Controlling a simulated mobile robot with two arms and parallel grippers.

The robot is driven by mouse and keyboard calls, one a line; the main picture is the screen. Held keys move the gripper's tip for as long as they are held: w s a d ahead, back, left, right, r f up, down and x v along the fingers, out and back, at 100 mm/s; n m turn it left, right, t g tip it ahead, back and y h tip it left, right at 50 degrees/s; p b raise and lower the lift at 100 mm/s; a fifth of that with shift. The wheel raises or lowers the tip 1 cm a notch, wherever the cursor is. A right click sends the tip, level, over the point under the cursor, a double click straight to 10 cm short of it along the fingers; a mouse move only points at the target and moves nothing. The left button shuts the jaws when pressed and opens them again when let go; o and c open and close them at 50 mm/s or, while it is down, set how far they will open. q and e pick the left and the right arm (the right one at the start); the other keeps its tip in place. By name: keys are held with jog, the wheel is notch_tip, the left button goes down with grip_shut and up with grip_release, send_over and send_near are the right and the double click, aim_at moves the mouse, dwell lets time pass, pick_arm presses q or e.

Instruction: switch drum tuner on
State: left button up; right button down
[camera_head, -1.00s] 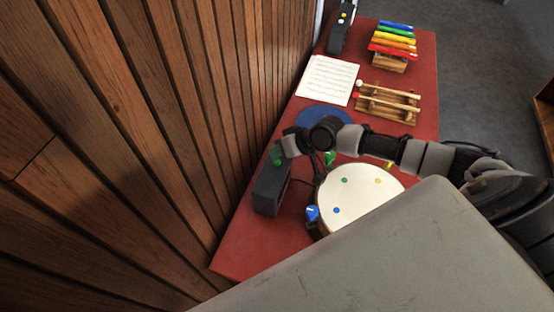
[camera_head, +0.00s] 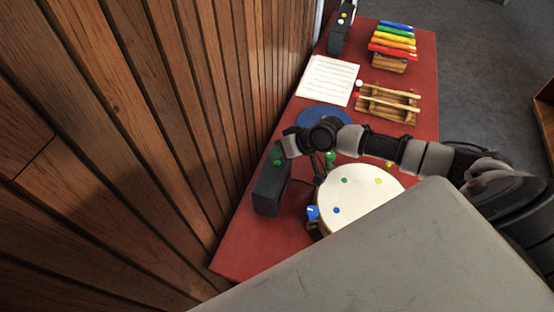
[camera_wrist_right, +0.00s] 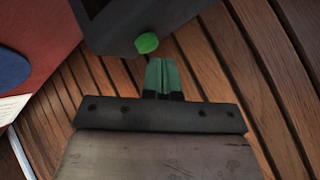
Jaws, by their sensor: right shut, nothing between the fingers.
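The drum tuner, a dark box (camera_head: 270,190), stands on the red table left of the white drum (camera_head: 352,196). In the right wrist view the dark box (camera_wrist_right: 165,18) fills the top, with a green button (camera_wrist_right: 146,43) on its edge. My right gripper (camera_wrist_right: 162,75) is shut and empty. Its teal fingertips are just below and right of the green button in that view, with a small gap seeming to show between them. In the head view my right arm reaches over the drum, and its gripper end is at the box's far top end. My left gripper is not in view.
A slatted wooden wall (camera_head: 130,110) runs close along the left of the red table (camera_head: 235,255). The drum has coloured pegs, including a blue one (camera_head: 313,212). A blue disc (camera_head: 322,117), sheet music (camera_head: 328,80), a mallet rack (camera_head: 388,104) and a xylophone (camera_head: 394,47) lie beyond.

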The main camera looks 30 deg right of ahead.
jog(key=shift+f, duration=0.1)
dwell(0.4)
jog(key=shift+f+b, duration=0.3)
jog(key=shift+f, duration=0.05)
jog(key=shift+r+p, duration=0.45)
jog(key=shift+p, duration=0.05)
notch_tip(320, 180, up, 6)
jog(key=p, duration=0.5)
jog(key=shift+p, duration=0.4)
